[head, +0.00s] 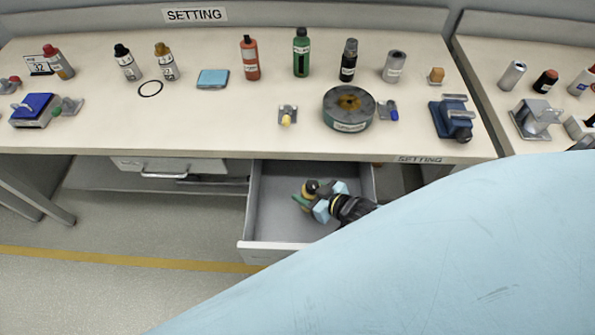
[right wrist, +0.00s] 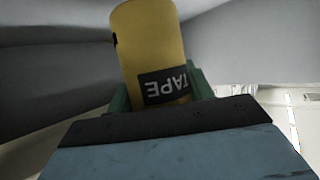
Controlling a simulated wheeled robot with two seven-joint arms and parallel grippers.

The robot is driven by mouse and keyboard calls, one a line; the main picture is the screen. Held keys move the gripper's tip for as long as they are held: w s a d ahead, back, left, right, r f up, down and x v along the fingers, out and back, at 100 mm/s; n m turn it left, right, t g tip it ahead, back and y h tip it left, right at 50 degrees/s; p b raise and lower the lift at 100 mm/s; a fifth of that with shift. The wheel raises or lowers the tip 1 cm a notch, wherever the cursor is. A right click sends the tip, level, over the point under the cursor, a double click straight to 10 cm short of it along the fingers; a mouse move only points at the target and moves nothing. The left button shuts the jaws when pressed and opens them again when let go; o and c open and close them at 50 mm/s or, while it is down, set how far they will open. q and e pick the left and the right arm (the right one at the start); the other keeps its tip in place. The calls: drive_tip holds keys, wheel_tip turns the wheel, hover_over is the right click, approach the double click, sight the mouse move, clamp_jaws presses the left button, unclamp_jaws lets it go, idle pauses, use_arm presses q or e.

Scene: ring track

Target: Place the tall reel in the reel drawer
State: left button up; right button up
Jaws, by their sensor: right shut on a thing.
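The tall reel is a yellow cylinder with a black label reading TAPE (right wrist: 152,45), seen close up in the right wrist view. My right gripper (head: 307,200) is shut on it, with green fingers on either side. In the head view the tall reel (head: 309,188) shows small and partly hidden by the gripper, over the open drawer. The reel drawer (head: 272,190) is pulled out below the bench and its visible floor looks bare. I cannot tell whether the reel touches the drawer floor. My left gripper is not in view.
The bench top (head: 210,118) above the drawer holds several bottles, a large dark round reel (head: 349,108), a blue pad (head: 213,79) and a blue vise (head: 452,118). A closed drawer (head: 165,168) is to the left. My light blue body part covers the lower right.

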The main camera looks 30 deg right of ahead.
drive_tip(key=shift+f, duration=0.95)
drive_tip(key=w, duration=0.1)
drive_tip(key=w+a+b, duration=0.1)
drive_tip(key=w, duration=0.2)
drive_tip(key=shift+a+f, duration=0.2)
drive_tip(key=shift+f, duration=0.4)
drive_tip(key=shift+s, duration=0.1)
drive_tip(key=shift+b, duration=0.3)
drive_tip(key=o, duration=0.6)
drive_tip(key=shift+f, duration=0.2)
drive_tip(key=o, duration=0.5)
